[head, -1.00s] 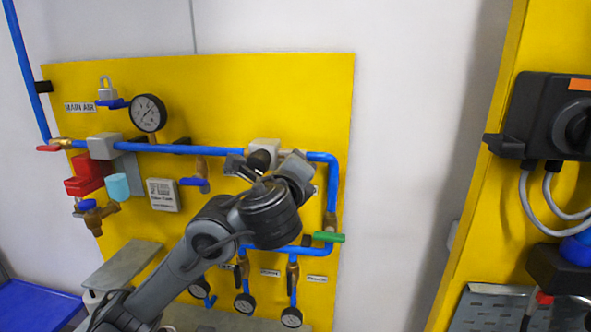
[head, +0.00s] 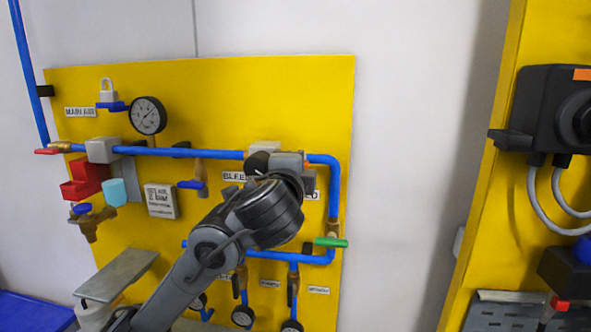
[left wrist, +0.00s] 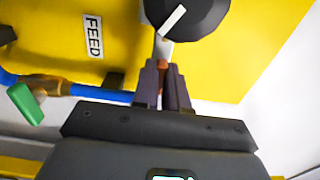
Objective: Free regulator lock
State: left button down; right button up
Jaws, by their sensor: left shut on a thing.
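The regulator shows as a grey block (head: 264,147) on the blue pipe at the upper right of the yellow panel, partly hidden behind my left wrist. In the left wrist view a round black knob (left wrist: 186,16) with a white mark is at the top. My left gripper (left wrist: 163,80) is just below this knob, its dark fingers shut on a small orange-brown piece (left wrist: 162,70). Most of that piece is hidden between the fingers, so I cannot tell its shape. My right gripper is in neither view.
A FEED label (left wrist: 93,36) and a green valve handle (left wrist: 27,103) are left of the gripper in the wrist view. A pressure gauge (head: 148,115), a grey padlock (head: 107,92) and a red block (head: 86,182) are farther left. Bare white wall lies right of the panel.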

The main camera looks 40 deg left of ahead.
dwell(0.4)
pick_arm(q)
jog(key=c, duration=1.2)
grip_release()
jog(key=shift+o, duration=0.2)
jog(key=shift+s+d, duration=0.1)
jog(key=v, duration=1)
jog(key=shift+s+d, duration=0.15)
jog(key=shift+s, duration=0.1)
